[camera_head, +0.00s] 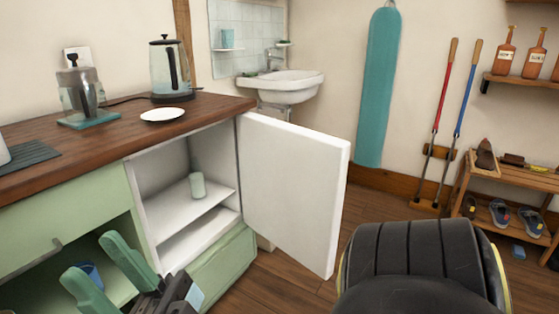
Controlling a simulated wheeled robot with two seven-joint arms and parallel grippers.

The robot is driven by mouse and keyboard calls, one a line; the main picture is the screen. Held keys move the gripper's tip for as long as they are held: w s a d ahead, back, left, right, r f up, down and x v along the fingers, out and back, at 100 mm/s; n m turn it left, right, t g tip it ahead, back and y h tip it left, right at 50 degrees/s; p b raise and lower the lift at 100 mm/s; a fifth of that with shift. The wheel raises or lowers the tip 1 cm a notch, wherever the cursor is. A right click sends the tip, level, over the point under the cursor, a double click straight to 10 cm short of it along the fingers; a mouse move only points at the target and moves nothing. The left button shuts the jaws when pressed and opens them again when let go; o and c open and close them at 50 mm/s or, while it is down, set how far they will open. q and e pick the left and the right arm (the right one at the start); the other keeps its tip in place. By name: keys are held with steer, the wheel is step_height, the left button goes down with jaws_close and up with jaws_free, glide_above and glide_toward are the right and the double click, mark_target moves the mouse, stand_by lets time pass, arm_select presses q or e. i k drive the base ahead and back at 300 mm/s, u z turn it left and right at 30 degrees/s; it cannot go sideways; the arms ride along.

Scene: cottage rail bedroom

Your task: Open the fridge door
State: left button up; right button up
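The small fridge (152,190) is a white-lined compartment built into the pale green cabinet under the wooden counter. Its white door (290,190) stands wide open, swung out to the right, and the inside shelves show. A pale green cup (197,185) stands on the upper shelf. My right gripper (90,256) is at the lower left, in front of the cabinet's open lower part, left of the fridge opening. Its two green fingers are spread apart with nothing seen held between them. It is apart from the door. My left gripper is not in view.
On the counter (215,103) are a kettle (169,70), a white plate (162,114) and a glass press pot (80,92). A sink (280,85) is behind the door. A shoe rack (508,190) stands at the right. My arm's black link covers the lower right.

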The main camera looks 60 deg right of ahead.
mark_target(293, 178)
steer(key=u, duration=1.25)
steer(key=k, duration=1.25)
steer(key=z, duration=2.25)
steer(key=i, duration=1)
